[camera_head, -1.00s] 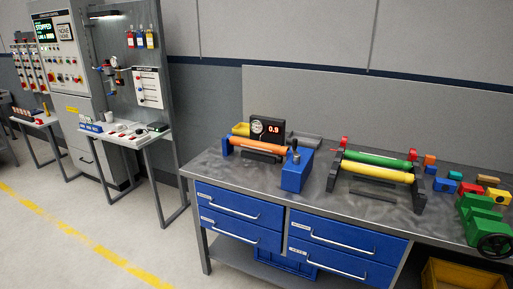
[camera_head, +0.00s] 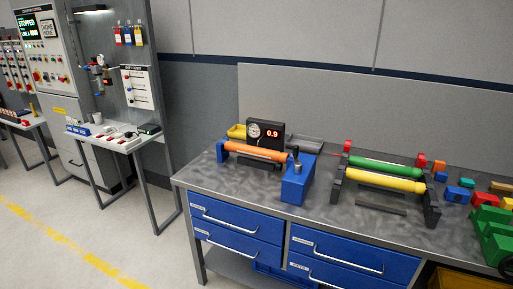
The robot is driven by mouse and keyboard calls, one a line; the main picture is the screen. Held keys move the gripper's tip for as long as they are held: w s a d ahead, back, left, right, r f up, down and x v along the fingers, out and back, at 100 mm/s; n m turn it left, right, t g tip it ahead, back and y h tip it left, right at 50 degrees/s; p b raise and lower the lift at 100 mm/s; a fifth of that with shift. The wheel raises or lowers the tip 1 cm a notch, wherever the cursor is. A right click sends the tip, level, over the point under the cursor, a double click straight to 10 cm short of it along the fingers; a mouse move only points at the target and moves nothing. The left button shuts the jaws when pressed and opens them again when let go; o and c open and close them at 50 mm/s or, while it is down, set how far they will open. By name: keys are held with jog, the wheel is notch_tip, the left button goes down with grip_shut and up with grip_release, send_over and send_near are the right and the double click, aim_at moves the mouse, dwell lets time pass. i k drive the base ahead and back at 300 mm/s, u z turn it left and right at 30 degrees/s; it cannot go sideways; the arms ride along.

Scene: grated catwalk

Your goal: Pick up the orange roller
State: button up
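The orange roller (camera_head: 255,151) lies level on the grey metal workbench (camera_head: 215,178). Its left end meets a small blue end support (camera_head: 223,151), and its right end reaches a larger blue block (camera_head: 296,180) with a dark lever on top. A dark gauge box (camera_head: 266,133) with a dial and a red "0.9" readout stands right behind the roller. My gripper does not show in this view.
A green roller (camera_head: 384,163) and a yellow roller (camera_head: 385,180) lie in a black stand to the right. Small coloured blocks and a green vise (camera_head: 490,228) fill the bench's right end. Blue drawers (camera_head: 237,215) sit below. Floor (camera_head: 120,236) at front left is clear.

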aim_at(274, 156)
jog(key=z, duration=0.5)
jog(key=i, duration=0.45)
jog(key=u, duration=0.8)
jog(key=i, duration=0.5)
jog(key=z, duration=0.2)
